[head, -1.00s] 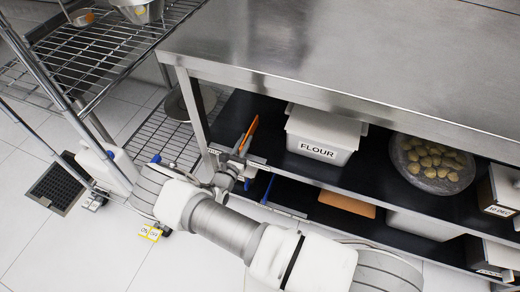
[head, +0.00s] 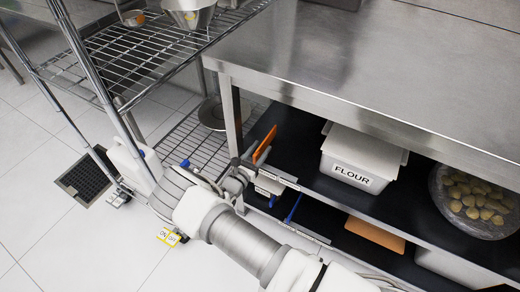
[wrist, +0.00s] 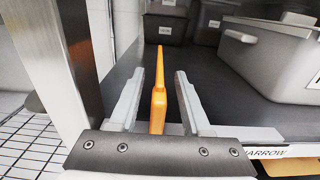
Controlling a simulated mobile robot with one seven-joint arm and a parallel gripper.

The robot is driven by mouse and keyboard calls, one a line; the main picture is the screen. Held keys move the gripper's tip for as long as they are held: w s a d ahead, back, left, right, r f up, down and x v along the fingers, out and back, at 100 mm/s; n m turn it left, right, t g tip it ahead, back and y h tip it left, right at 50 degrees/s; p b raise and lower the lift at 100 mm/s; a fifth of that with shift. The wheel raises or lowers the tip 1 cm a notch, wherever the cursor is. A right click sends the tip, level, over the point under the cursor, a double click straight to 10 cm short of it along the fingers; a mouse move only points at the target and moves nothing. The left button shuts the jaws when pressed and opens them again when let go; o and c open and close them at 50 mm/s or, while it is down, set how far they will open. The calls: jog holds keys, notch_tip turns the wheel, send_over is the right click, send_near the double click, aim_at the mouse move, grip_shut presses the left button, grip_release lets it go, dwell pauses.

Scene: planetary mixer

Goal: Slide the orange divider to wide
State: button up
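The orange divider (head: 265,144) stands upright on the dark shelf under the steel table, near the left table leg. In the wrist view the divider (wrist: 158,105) runs away from me between the two fingers of my gripper (wrist: 158,100). The fingers are apart, with a visible gap on each side of the divider. In the head view my gripper (head: 242,172) is at the shelf's front edge beside the divider; its fingertips are partly hidden. A shelf-edge label reading "ARROW", its start hidden, shows to the right (wrist: 266,153).
A steel table leg (wrist: 50,65) stands close to the left of my gripper. A FLOUR bin (head: 362,157) sits to the right on the shelf, with dark shelf between it and the divider. A blue divider (head: 293,208) and orange board (head: 375,234) are lower down.

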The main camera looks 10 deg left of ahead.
jog(key=p+v, duration=0.3)
jog(key=v, duration=1.4)
jog(key=shift+s, duration=0.2)
jog(key=shift+a+r, duration=0.1)
